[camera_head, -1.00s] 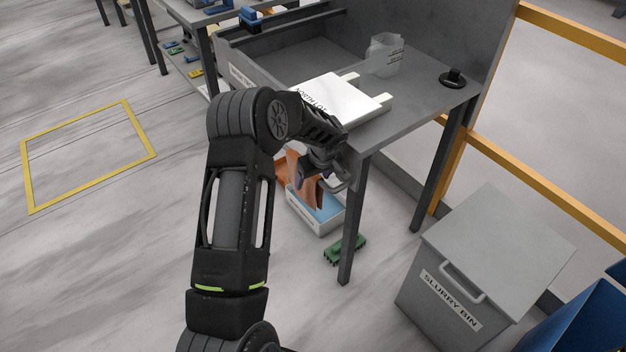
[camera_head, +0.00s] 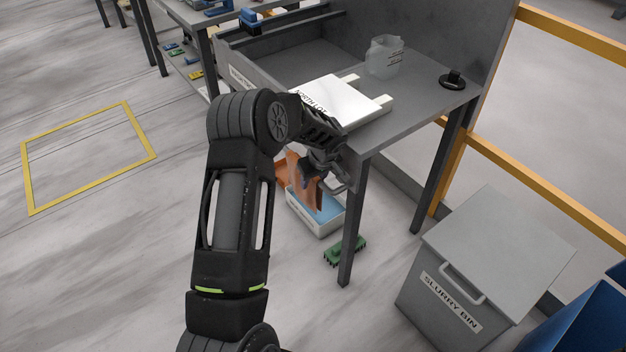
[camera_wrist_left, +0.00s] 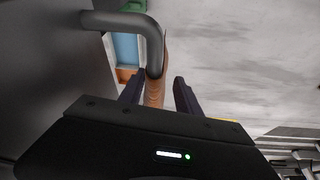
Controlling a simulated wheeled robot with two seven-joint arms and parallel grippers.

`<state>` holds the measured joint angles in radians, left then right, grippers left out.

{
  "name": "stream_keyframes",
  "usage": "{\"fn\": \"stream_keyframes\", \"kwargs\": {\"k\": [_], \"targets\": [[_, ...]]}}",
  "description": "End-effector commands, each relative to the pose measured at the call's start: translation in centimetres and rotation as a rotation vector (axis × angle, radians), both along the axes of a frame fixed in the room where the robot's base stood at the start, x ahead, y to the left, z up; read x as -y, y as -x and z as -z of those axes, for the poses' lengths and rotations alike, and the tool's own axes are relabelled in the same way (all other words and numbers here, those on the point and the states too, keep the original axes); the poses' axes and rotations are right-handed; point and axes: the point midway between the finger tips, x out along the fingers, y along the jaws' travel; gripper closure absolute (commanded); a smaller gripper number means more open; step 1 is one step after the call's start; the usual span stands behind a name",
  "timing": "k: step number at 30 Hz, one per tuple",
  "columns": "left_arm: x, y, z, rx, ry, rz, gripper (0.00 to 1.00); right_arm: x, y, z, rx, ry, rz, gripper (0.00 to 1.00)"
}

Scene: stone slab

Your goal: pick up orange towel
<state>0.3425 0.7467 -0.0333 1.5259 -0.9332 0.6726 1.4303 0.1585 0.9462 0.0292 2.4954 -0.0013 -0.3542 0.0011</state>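The orange towel (camera_head: 326,201) hangs at the near side of the grey table, above a light bin on the floor. My arm hides part of it. In the left wrist view the towel (camera_wrist_left: 154,92) hangs beside a grey bent rail (camera_wrist_left: 154,50) and shows as a narrow brown-orange strip. My left gripper (camera_head: 311,184) is at the towel. In the wrist view, its two dark fingers (camera_wrist_left: 159,92) are apart with the towel between them. The towel is closer to the left finger, and a gap shows on the right. My right gripper is not in view.
The table (camera_head: 425,100) carries a white board (camera_head: 345,98) and a translucent jug (camera_head: 384,56). Below are a white bin (camera_head: 318,222) with a blue inside and a green brush-like object (camera_head: 345,250). A slurry bin (camera_head: 490,255) stands at right. Floor at left is clear.

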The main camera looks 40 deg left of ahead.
Motion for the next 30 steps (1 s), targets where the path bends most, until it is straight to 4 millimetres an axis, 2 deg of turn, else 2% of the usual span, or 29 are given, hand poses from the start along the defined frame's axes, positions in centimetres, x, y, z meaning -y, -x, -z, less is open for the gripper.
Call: {"fn": "stream_keyframes", "kwargs": {"k": [25, 30], "targets": [[-0.3, 0.5, 0.1, -0.012, -0.003, -0.005, 0.96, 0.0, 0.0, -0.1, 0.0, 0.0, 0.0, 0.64], [-0.4, 0.5, -1.7, -0.011, -0.004, -0.008, 0.97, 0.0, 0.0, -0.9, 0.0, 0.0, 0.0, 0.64]]}}
